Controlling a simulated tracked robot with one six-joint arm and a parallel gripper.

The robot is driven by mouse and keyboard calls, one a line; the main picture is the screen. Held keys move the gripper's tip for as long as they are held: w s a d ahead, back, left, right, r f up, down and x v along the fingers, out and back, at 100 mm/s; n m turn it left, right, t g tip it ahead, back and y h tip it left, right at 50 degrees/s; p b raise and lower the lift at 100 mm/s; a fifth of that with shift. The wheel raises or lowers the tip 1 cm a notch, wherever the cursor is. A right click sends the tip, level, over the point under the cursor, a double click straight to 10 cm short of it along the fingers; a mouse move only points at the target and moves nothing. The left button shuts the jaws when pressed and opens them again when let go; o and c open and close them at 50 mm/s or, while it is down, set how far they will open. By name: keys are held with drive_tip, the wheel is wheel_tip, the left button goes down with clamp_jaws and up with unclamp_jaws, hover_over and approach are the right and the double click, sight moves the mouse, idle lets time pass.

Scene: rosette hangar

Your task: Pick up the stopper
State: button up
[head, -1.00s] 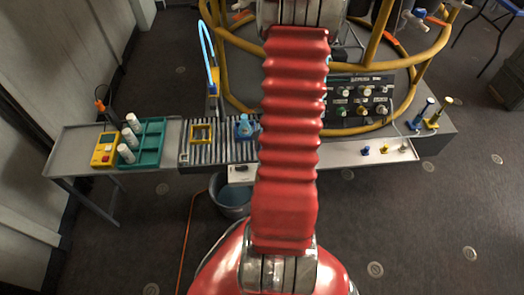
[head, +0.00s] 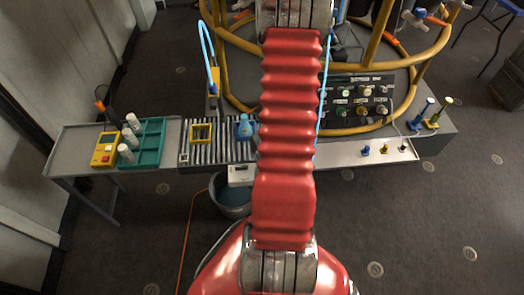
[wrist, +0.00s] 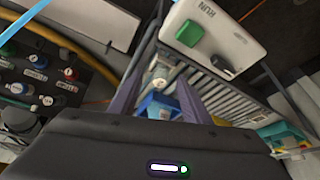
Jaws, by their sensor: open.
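Three small stopper-like pieces stand on the pale shelf (head: 340,156) at the right in the head view: a blue one (head: 366,150), a yellow one (head: 385,149) and a grey one (head: 404,147). I cannot tell which is the task's stopper. A blue flask (head: 245,126) stands in a blue holder on the striped conveyor (head: 222,150), just left of my arm. In the wrist view my gripper (wrist: 158,80) is open. A white round top (wrist: 160,84) over a blue body (wrist: 158,106) shows between its fingers, apparently the flask. The head view hides my gripper behind my arm.
A white control box with a green button (wrist: 188,33) is close to the fingers. A teal rack (head: 150,155) with white bottles and a yellow meter (head: 105,149) stand at the left. A bucket (head: 231,200) is below the conveyor. Yellow rails (head: 375,45) surround the dark panel.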

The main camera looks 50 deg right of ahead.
drive_tip(key=shift+c, duration=0.6)
drive_tip(key=c, duration=0.7)
drive_tip(key=shift+r, duration=0.1)
drive_tip(key=shift+c, duration=0.2)
wheel_tip(320, 180, up, 18)
idle(1.0)
idle(0.5)
drive_tip(key=w+d+f+n+y, duration=0.1)
drive_tip(key=w+d+n, duration=0.1)
drive_tip(key=w+n, duration=0.2)
drive_tip(key=w+d+f+n+y, duration=0.1)
drive_tip(key=w+d+n+y, duration=0.1)
drive_tip(key=w+n, duration=0.3)
drive_tip(key=w+d, duration=0.1)
drive_tip(key=w, duration=0.2)
drive_tip(key=shift+f, duration=0.25)
